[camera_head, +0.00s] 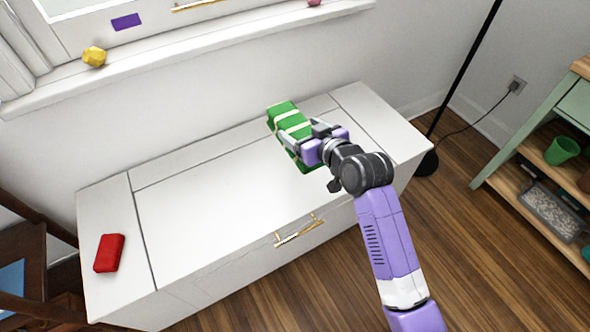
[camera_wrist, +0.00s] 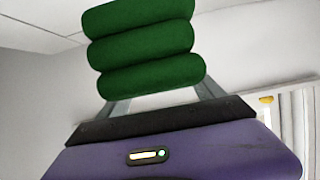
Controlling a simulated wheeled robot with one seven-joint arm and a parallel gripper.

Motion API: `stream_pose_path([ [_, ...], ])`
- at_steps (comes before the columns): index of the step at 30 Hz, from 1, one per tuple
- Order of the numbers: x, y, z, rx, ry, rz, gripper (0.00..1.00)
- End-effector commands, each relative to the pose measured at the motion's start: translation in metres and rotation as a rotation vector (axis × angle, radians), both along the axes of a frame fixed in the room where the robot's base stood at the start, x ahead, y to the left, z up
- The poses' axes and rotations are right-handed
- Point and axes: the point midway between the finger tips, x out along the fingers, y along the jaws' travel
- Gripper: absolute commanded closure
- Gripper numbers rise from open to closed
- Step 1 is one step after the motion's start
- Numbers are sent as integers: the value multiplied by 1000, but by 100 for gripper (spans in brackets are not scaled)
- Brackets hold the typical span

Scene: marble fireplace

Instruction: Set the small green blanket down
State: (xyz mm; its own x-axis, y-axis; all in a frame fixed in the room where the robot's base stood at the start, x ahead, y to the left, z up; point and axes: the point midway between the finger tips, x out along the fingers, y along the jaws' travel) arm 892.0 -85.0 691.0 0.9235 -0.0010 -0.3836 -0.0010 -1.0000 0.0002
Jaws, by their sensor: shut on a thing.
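The small green blanket (camera_head: 285,118) is folded, with pale stripes, and shows over the right part of the white cabinet top (camera_head: 210,200) in the head view. My gripper (camera_head: 302,140) is shut on it. In the wrist view the blanket (camera_wrist: 145,50) appears as a stack of thick green folds between the two fingers (camera_wrist: 160,98). I cannot tell whether the blanket touches the cabinet top or is held a little above it. My gripper hides part of the blanket in the head view.
A red item (camera_head: 109,253) lies at the cabinet's left end. The middle of the top is bare. A windowsill (camera_head: 190,45) with a yellow object (camera_head: 94,56) runs behind. A black lamp pole (camera_head: 463,80) stands to the right, near a green shelf (camera_head: 530,130).

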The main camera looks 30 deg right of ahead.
Motion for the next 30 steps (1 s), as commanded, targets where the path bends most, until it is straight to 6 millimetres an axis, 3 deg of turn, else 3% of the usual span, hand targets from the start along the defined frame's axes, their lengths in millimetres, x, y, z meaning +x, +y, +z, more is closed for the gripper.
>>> stream_pose_path([
  [1,0,0,-18,2,2,-1,79],
  [10,0,0,-86,1,0,0,79],
  [20,0,0,-111,0,-2,0,79],
  [27,0,0,-145,0,-1,0,79],
  [30,0,0,-149,1,-3,0,79],
])
